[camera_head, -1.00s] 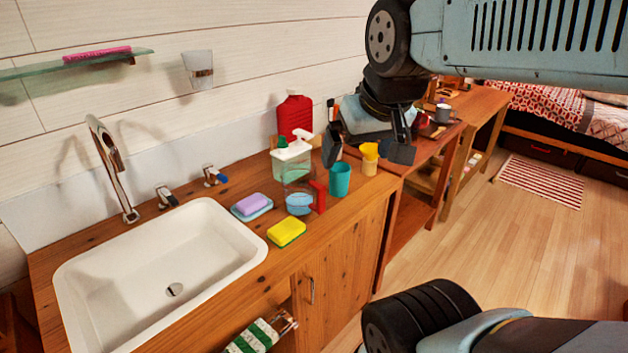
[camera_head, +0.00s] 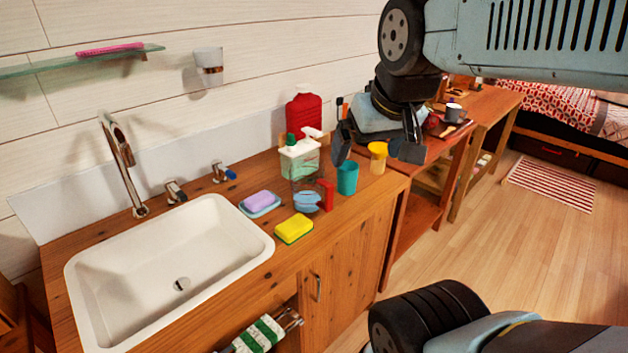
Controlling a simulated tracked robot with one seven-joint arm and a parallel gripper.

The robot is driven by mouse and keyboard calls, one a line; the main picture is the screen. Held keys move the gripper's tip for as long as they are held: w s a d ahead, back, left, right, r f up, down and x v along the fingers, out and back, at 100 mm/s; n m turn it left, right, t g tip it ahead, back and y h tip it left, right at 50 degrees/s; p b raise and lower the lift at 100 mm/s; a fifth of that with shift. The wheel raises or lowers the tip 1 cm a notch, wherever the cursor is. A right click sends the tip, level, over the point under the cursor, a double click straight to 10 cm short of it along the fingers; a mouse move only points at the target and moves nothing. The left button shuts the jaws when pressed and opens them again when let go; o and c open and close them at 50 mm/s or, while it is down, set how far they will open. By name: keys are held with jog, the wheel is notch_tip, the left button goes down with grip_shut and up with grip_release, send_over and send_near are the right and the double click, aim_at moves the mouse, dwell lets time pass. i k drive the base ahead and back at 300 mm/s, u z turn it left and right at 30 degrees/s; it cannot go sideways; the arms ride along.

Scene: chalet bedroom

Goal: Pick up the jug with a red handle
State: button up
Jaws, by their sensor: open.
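The jug (camera_head: 306,201) is see-through with a bluish lower part. It stands on the wooden counter right of the sink, its red handle (camera_head: 326,194) on the right. My gripper (camera_head: 377,148) is open, above and behind the jug to its right, its two fingers apart. The yellow cup (camera_head: 378,157) shows between the fingers in the picture; how far above it they are I cannot tell. Nothing is seen held in the gripper.
A teal cup (camera_head: 348,178) stands close right of the jug, and a soap dispenser (camera_head: 300,158) close behind it. A yellow sponge (camera_head: 294,229) lies in front and a purple soap (camera_head: 258,201) to the left. A red bottle (camera_head: 304,108) stands by the wall.

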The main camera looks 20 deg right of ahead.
aim_at(307, 183)
jog(key=u, duration=0.65)
jog(key=i, duration=0.15)
jog(key=u, duration=3.05)
jog(key=k, duration=0.35)
jog(key=z, duration=0.45)
jog(key=k, duration=1.35)
jog(key=z, duration=0.7)
